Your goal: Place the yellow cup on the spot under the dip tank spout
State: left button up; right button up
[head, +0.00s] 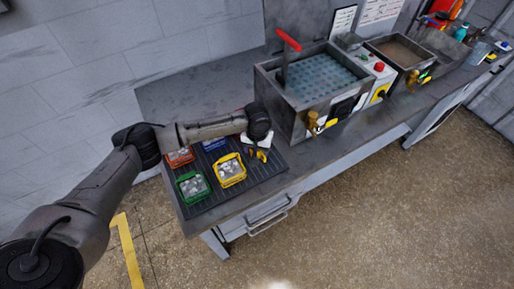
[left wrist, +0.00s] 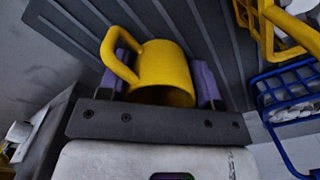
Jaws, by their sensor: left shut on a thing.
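The yellow cup (left wrist: 165,72) is between the purple finger pads of my left gripper (left wrist: 163,82) in the left wrist view, its handle toward the upper left. The gripper is shut on it, over the dark ribbed mat; I cannot tell whether the cup touches the mat. In the head view the left gripper (head: 258,153) is at the mat's right side, left of the large tank (head: 292,118). This tank has a brass spout (head: 312,122) at its front. A second tank (head: 400,52) further right has a brass spout (head: 412,80) too. My right gripper is not in view.
The ribbed mat (head: 262,178) holds a yellow basket (head: 229,170), a green basket (head: 192,186), a red basket (head: 179,157) and a blue basket (head: 213,143). A control box (head: 380,80) stands between the tanks. A narrow bench strip in front of the tanks is clear.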

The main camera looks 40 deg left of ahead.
pick_arm(q)
jog(key=o, duration=1)
jog(key=shift+r, duration=0.1)
notch_tip(320, 180, up, 11)
jog(key=shift+f+p, duration=0.15)
jog(key=shift+p, duration=0.55)
jog(key=shift+o, duration=0.5)
jog(key=shift+r, duration=0.7)
